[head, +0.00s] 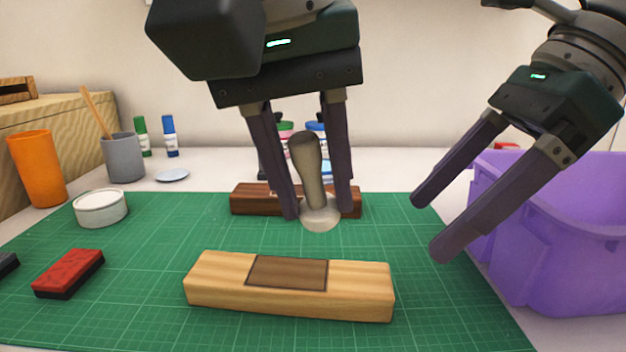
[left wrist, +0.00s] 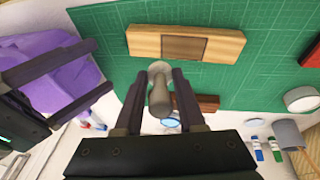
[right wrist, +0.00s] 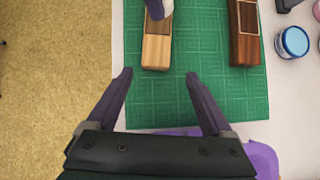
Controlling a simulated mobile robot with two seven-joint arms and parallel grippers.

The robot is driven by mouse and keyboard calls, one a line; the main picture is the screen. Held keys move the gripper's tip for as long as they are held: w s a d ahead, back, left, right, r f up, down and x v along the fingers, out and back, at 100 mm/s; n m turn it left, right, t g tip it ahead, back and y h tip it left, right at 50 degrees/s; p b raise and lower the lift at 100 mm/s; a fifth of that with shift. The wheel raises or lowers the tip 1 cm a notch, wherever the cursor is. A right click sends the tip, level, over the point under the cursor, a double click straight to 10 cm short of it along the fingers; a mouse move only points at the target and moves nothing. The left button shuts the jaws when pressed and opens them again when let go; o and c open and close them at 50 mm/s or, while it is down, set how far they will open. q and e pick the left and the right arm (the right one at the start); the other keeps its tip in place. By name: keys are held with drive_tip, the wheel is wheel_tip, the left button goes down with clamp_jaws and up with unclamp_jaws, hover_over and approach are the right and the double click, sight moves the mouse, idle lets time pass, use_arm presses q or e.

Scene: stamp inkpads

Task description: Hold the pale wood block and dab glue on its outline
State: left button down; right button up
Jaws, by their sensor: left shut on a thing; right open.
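The pale wood block (head: 350,293) lies on the green cutting mat (head: 130,300), with a dark-edged brown rectangle (head: 288,272) on its top. It also shows in the left wrist view (left wrist: 220,45) and the right wrist view (right wrist: 157,50). My left gripper (head: 319,211) is shut on a glue dabber with a grey-brown handle (head: 305,160) and a pale round head (head: 320,218). In the head view the dabber hangs behind the block, apart from it. My right gripper (head: 430,225) is open and empty, to the right of the block.
A dark wood block (head: 250,199) lies behind. A purple bin (head: 560,260) stands at the right edge of the mat. A white-lidded tin (head: 100,208), a red inkpad (head: 68,272), an orange cup (head: 36,168) and a grey cup (head: 125,157) stand left. The mat around the pale block is clear.

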sight(374, 278)
drive_tip(key=shift+s+a+f, duration=0.3)
drive_tip(key=shift+a+f, duration=0.1)
drive_tip(key=shift+f, duration=0.15)
drive_tip(key=x, duration=0.8)
drive_tip(key=shift+f, duration=0.1)
drive_tip(key=c, duration=1.2)
drive_tip(key=shift+o, duration=0.2)
